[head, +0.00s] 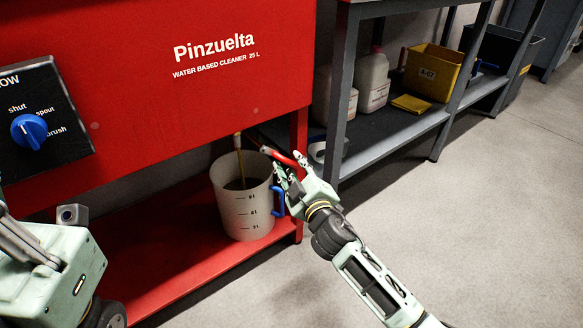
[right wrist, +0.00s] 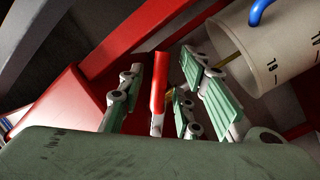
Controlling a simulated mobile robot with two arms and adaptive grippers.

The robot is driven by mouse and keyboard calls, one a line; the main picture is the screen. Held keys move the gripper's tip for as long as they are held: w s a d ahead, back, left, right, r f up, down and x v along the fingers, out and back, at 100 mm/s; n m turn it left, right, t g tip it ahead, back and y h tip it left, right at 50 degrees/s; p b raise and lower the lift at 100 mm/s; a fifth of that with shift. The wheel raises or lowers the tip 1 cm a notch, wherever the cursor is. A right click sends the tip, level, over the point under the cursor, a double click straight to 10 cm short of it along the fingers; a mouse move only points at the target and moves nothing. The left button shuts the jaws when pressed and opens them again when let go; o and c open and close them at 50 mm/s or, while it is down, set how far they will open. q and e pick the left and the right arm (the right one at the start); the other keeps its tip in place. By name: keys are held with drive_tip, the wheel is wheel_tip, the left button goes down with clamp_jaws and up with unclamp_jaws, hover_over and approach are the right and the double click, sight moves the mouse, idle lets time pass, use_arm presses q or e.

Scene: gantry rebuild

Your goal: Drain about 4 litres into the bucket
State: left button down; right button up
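The whitish bucket (head: 240,214) stands upright on the red lower shelf, with volume marks and a blue handle (head: 278,201). A thin brownish stream (head: 241,168) runs from the spout (head: 237,142) down into it; the liquid level is not clear. The bucket also shows in the right wrist view (right wrist: 262,58). My right gripper (head: 284,172) is at the red lever (head: 277,154) beside the spout. In the right wrist view the lever (right wrist: 158,88) is between its spread fingers, with gaps visible. My left gripper (head: 25,245) is at lower left, its fingertips unclear.
The red Pinzuelta tank (head: 150,85) carries a blue selector knob (head: 28,131) on a black panel (head: 60,105). A grey rack (head: 390,140) on the right holds white jugs (head: 373,82) and a yellow bin (head: 432,72). The floor (head: 480,220) in front is clear.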

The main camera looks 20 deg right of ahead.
drive_tip(key=shift+w, duration=0.6)
clamp_jaws()
